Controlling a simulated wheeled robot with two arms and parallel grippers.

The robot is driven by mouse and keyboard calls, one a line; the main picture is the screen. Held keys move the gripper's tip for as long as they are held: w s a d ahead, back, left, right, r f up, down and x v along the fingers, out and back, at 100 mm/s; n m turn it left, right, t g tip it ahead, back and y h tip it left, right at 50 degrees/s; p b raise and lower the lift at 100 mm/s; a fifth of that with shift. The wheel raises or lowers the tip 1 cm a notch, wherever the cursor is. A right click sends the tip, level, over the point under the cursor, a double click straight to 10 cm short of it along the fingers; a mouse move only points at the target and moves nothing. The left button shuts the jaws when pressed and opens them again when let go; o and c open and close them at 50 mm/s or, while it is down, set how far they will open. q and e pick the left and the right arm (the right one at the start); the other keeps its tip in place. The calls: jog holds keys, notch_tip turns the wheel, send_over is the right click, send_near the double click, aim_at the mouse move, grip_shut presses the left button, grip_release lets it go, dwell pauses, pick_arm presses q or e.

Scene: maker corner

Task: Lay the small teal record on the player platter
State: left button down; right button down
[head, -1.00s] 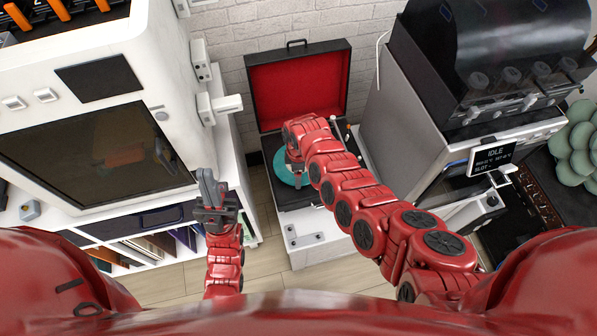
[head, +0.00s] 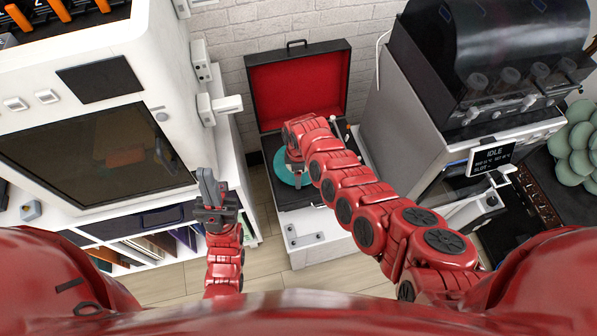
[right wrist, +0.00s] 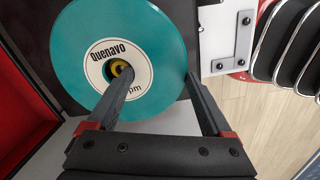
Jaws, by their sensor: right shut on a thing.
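The small teal record (right wrist: 165,35) with a cream label fills the middle of the right wrist view. It also shows as a teal patch in the head view (head: 283,170), over the deck of the open red-lined player (head: 298,85). My right gripper (right wrist: 160,75) is shut on the record, one finger at the label's centre hole and the other at the rim. In the head view my right arm covers much of the record. The platter is hidden, and I cannot tell whether the record touches it. My left gripper (head: 207,172) is shut and empty, left of the player.
A white cabinet (head: 222,105) stands left of the player. The raised player lid backs onto a brick wall (head: 270,22). Wooden floor (head: 268,265) is clear in front.

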jog(key=shift+f, duration=0.2)
dwell(0.6)
grip_release()
notch_tip(320, 180, up, 18)
jog(key=shift+f+p, duration=0.25)
jog(key=shift+p, duration=0.15)
jog(key=shift+f, duration=0.1)
dwell(0.7)
